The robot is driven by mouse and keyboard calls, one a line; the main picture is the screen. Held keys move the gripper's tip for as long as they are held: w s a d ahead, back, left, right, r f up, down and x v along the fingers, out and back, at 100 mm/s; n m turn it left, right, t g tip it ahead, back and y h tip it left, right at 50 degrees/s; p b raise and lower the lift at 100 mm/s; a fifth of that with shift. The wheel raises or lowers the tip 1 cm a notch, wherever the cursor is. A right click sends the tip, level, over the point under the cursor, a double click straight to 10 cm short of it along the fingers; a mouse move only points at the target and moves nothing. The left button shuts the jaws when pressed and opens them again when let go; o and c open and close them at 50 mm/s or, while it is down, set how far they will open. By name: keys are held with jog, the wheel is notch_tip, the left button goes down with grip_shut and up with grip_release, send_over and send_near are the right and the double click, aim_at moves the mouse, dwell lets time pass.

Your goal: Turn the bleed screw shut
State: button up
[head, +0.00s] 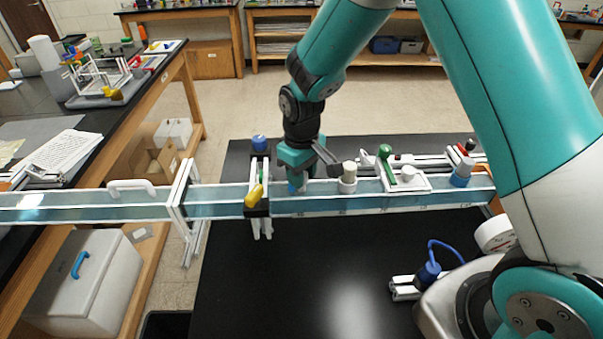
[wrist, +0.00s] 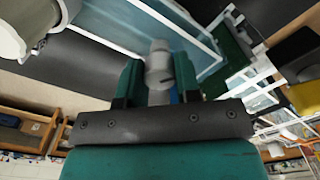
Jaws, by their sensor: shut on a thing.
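My gripper (head: 296,172) points down at the clear, water-blue channel (head: 225,200), right of the yellow lever. In the wrist view its two dark green fingers (wrist: 158,78) are closed on a small grey round piece with a dark slot, which I take to be the bleed screw (wrist: 158,62). A bit of blue shows beside it. In the head view a blue part (head: 296,184) shows just under the gripper, and the screw itself is hidden by the gripper. How far the screw is turned cannot be seen.
A yellow lever (head: 254,195) on a black block stands close left, a blue knob (head: 260,142) behind it. A pale capped post (head: 348,176) stands close right, then a green knob (head: 385,153) and a white knob (head: 408,174). The black bench (head: 300,270) in front is mostly clear.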

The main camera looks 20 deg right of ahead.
jog(key=m+b, duration=0.1)
jog(key=m, duration=0.4)
jog(key=shift+m, duration=0.3)
jog(key=m+b, duration=0.1)
jog(key=m, duration=0.4)
jog(key=shift+m, duration=0.3)
dwell(0.3)
jog(key=o, duration=0.9)
jog(key=shift+o, duration=0.2)
jog(key=shift+r, duration=0.1)
notch_tip(320, 180, up, 17)
jog(key=b, duration=0.3)
jog(key=shift+r, duration=0.15)
jog(key=s+a+f+n+y, duration=0.2)
jog(key=s+n, duration=0.4)
jog(key=s, duration=0.6)
jog(key=s+a+f+n+y+b, duration=0.1)
jog(key=s+a+f+n+y, duration=0.1)
jog(key=s+n, duration=0.5)
jog(key=s, duration=0.5)
jog(key=shift+s+a+b, duration=0.25)
jog(key=shift+a+b, duration=0.05)
